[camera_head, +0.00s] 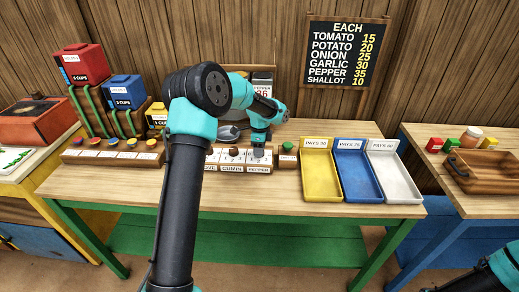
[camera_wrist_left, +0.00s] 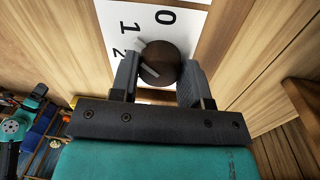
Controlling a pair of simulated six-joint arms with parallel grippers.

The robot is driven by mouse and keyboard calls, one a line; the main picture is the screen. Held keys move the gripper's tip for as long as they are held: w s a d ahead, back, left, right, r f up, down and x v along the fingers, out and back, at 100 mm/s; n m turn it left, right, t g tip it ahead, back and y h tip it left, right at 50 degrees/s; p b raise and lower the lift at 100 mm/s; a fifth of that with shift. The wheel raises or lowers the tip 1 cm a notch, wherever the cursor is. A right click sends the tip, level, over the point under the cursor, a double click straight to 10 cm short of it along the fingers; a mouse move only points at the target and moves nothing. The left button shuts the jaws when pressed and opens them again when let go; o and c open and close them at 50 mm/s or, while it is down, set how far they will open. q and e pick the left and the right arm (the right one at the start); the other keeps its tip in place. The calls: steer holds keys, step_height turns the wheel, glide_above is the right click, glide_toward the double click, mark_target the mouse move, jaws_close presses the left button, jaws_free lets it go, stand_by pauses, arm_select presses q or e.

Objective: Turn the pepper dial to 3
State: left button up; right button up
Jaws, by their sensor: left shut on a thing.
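The pepper dial is a round dark brown knob (camera_wrist_left: 161,62) on a white face (camera_wrist_left: 113,20) marked 0, 1 and 2; the rest of the scale is hidden. My left gripper (camera_wrist_left: 158,80) is shut on the knob, one finger on each side. In the head view my left gripper (camera_head: 259,149) points down over the panel above the PEPPER label (camera_head: 258,170) and hides the knob. My right gripper is out of view.
Neighbouring dial panels, including one labelled CUMIN (camera_head: 231,168), stand left of it. A small green-topped post (camera_head: 288,149) is close on the right. Yellow (camera_head: 320,196), blue (camera_head: 362,194) and white trays (camera_head: 398,193) lie further right. A price board (camera_head: 343,53) hangs behind.

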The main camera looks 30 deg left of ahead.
arm_select(q)
steer(key=n, duration=0.3)
steer(key=shift+n, duration=0.4)
steer(key=n, duration=0.4)
steer(key=shift+n+t, duration=0.3)
steer(key=n, duration=0.4)
steer(key=shift+s+n+h, duration=0.1)
steer(key=shift+n+h, duration=0.2)
steer(key=shift+n+t, duration=0.3)
steer(key=shift+n, duration=1.6)
steer(key=o, duration=0.9)
